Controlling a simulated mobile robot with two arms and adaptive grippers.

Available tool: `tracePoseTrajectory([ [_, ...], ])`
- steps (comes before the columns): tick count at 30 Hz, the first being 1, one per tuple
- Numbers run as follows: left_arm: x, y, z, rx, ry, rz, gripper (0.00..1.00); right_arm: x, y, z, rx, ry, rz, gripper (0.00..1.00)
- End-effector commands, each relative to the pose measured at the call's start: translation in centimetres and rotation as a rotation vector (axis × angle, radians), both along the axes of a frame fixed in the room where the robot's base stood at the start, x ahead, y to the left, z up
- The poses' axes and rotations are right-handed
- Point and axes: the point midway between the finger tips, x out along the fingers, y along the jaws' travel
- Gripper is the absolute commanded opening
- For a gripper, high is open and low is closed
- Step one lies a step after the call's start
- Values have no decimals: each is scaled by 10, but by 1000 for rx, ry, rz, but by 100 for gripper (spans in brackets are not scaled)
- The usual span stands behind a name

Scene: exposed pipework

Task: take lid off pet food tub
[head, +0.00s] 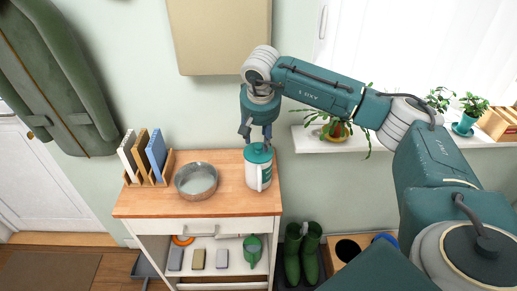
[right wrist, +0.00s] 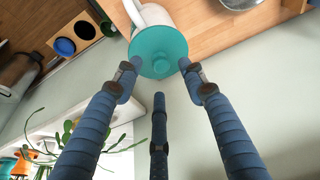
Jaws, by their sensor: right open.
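The pet food tub (head: 258,176) is a white tub with a handle on its side, standing upright on the right end of the wooden cabinet top. Its teal lid (head: 258,153) is on it. My right gripper (head: 256,142) is pointing down just above the lid. In the right wrist view the round teal lid (right wrist: 158,52) shows at the tips of the spread, dark blue fingers (right wrist: 160,80). The gripper is open, and I cannot tell whether any finger touches the lid. My left gripper is not in view.
A round metal bowl (head: 196,181) stands left of the tub on the cabinet top (head: 225,205), with a rack of upright books (head: 148,158) further left. A windowsill (head: 310,138) with a hanging plant (head: 337,130) lies to the right, under my right arm.

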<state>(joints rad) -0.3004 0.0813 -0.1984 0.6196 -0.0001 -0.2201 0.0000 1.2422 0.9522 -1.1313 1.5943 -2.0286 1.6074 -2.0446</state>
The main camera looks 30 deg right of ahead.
Motion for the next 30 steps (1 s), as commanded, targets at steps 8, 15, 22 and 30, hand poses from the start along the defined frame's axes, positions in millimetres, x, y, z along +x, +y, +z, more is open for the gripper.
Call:
tracePoseTrajectory([
  [8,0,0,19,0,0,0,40,9,-3,-30,1,1,0,41],
  [15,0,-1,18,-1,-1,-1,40,10,-4,-33,1,0,0,41],
  [22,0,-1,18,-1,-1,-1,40,10,-4,-32,1,0,0,2],
  [30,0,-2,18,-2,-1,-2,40,10,-4,-32,1,-1,-1,2],
])
